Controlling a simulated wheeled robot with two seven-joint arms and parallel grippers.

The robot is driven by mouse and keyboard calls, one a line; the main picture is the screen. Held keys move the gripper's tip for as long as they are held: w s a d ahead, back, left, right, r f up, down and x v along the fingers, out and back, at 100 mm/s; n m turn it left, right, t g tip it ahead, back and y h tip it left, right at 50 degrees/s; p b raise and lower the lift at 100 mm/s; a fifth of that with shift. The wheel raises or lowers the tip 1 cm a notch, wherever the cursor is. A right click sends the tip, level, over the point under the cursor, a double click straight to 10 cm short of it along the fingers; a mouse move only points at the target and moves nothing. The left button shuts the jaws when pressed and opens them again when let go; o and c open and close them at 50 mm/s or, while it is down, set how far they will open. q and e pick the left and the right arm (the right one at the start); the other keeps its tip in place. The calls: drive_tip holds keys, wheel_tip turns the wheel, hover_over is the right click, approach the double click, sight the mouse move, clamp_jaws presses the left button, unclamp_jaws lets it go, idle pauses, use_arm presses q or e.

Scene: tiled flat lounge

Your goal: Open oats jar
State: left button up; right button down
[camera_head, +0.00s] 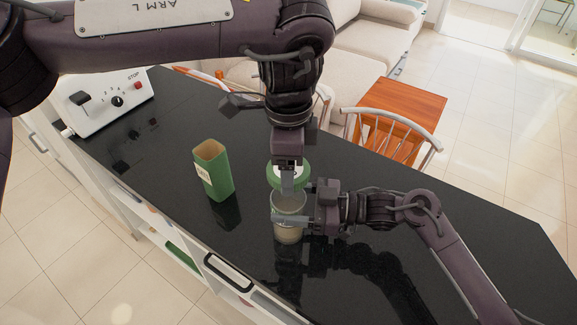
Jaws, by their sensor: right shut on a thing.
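The oats jar (289,231), a clear glass with pale contents low inside, stands on the dark counter. My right gripper (290,217) comes in from the right and is shut on the jar's body. A round green lid (273,174) shows just above the jar's mouth, in the picture. I cannot tell whether it touches the rim. My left gripper (287,186) points down from above, with a finger in front of the lid. Its other finger is hidden, so its grip on the lid is unclear.
A green open-topped box (219,178) stands on the dark counter (420,215) left of the jar. A white appliance with knobs (104,100) is at the far left. Chairs, a wooden table (402,105) and a sofa stand beyond the counter. Counter room is free to the right.

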drive_tip(key=shift+c, duration=1.4)
unclamp_jaws()
